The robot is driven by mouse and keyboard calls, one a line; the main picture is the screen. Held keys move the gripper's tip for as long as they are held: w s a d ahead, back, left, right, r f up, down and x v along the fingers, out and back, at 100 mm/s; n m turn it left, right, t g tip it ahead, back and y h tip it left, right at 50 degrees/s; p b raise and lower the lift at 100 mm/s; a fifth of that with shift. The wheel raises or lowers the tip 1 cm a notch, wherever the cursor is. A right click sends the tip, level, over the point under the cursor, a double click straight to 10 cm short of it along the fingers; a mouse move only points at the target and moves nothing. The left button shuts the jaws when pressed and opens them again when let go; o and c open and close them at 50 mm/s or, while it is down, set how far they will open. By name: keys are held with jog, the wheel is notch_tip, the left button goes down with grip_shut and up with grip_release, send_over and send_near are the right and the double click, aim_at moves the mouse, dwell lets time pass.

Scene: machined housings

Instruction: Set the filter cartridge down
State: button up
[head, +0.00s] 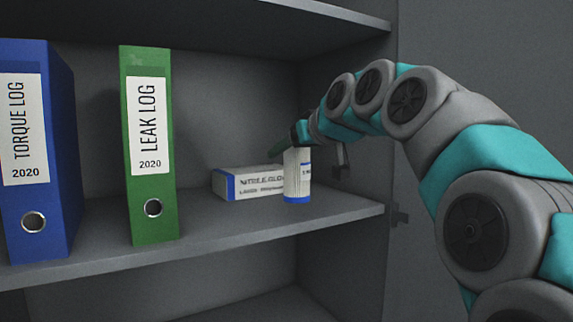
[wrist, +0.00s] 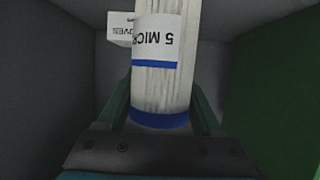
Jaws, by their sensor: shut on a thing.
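The filter cartridge (head: 297,178) is a white pleated cylinder with a blue end cap and a printed label, upright at the right part of the shelf (head: 340,215). My gripper (head: 287,147) is at its upper end, reaching in from the right.
A white and blue nitrile glove box (head: 240,183) lies behind and left of the cartridge. A green binder (head: 150,210) and a blue binder (head: 50,210) stand to the left. Free shelf lies between the green binder and the cartridge. An upper shelf (head: 330,12) is overhead.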

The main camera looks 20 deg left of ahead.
jog(key=shift+w+a+f+p, duration=0.15)
jog(key=shift+w+a, duration=0.25)
jog(key=shift+w, duration=0.35)
jog(key=shift+w+a+p, duration=0.1)
jog(key=shift+w+a, duration=0.3)
jog(key=shift+w, duration=0.35)
jog(key=shift+w+a+f+p, duration=0.15)
jog(key=shift+w+a, duration=0.25)
jog(key=shift+w, duration=0.35)
jog(key=shift+w+r, duration=0.1)
jog(key=shift+w+a+f, duration=0.1)
jog(key=shift+f, duration=1.7)
jog(key=shift+f, duration=0.15)
jog(key=o, duration=1.5)
jog(key=shift+r, duration=0.2)
